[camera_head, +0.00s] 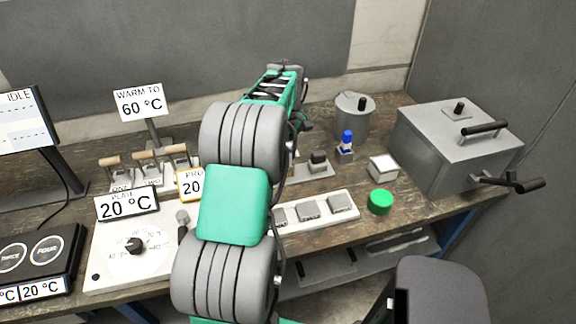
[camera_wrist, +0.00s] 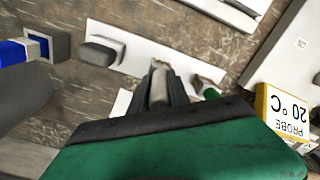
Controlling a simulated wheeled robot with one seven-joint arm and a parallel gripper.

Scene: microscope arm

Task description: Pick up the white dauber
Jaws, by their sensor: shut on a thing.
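My gripper (camera_wrist: 160,72) shows in the wrist view, its two dark fingers shut on a narrow, pale white-grey thing (camera_wrist: 159,92), which I take to be the white dauber. The fingers hide most of it, and I cannot tell whether its lower end is clear of the surface. It is beside a white plate (camera_wrist: 133,65) carrying a grey block. In the head view my own arm hides the fingertips and the dauber.
A blue-topped item (camera_head: 346,140) stands in a small holder, near a grey canister (camera_head: 353,118). A green round cap (camera_head: 380,201), a white-topped block (camera_head: 383,167) and a large grey box (camera_head: 455,145) are at right. The PROBE sign (camera_wrist: 290,113) is close to my gripper's right.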

